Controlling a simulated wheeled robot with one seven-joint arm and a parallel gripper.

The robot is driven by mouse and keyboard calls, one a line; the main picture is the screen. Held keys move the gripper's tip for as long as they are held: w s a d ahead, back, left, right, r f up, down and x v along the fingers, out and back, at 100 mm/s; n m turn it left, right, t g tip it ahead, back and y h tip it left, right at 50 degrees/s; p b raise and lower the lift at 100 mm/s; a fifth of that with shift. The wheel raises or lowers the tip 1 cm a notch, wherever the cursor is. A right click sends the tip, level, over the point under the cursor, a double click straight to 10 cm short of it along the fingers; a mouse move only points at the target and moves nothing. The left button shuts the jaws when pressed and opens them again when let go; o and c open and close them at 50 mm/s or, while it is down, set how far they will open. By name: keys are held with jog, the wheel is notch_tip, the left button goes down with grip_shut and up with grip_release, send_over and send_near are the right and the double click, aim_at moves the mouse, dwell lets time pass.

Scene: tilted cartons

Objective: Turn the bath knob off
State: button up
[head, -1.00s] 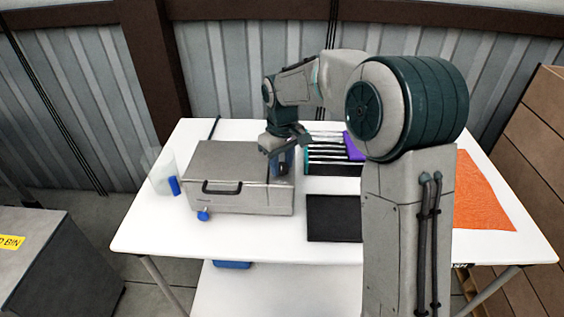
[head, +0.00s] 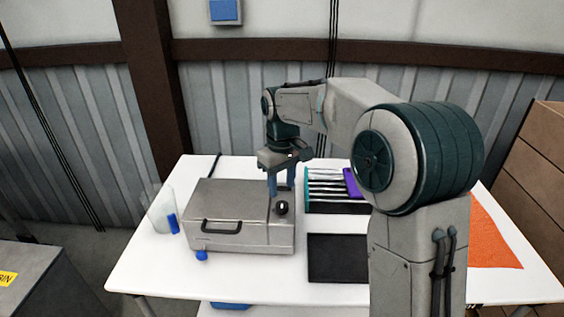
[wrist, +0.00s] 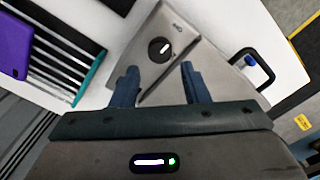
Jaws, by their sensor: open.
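The bath is a grey metal box with a lid (head: 225,205) and a black front handle, standing on the left of the white table. Its round black knob (head: 282,208) sits on the top panel at the box's right side. In the wrist view the knob (wrist: 159,47) shows a white pointer line, with a small printed mark beside it. My gripper (head: 282,190) is above this panel, pointing down, just behind the knob in the head view. In the wrist view its two blue fingers (wrist: 158,84) are apart with nothing between them, and the knob lies beyond the fingertips, apparently untouched.
A rack with a purple item (head: 352,183) stands right of the bath. A black mat (head: 337,258) lies in front of it. A clear container with a blue part (head: 163,210) is at the left. A blue tap (head: 201,255) projects from the box front. An orange cloth (head: 492,235) lies far right.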

aim_at(282, 204)
notch_tip(282, 204, up, 8)
jog(key=shift+f, duration=0.15)
jog(key=shift+s, duration=0.1)
jog(key=s+d+f+m+t, duration=0.1)
jog(key=s+d+f+m, duration=0.1)
jog(key=s+d, duration=0.3)
jog(key=s+d+f+m+t, duration=0.1)
jog(key=s+d+f+m, duration=0.2)
jog(key=s, duration=0.9)
jog(key=s+d+f+m+t, duration=0.1)
jog(key=s+d+f+m, duration=0.2)
jog(key=s+d, duration=0.4)
jog(key=shift+s+d+f, duration=0.4)
jog(key=shift+s, duration=0.4)
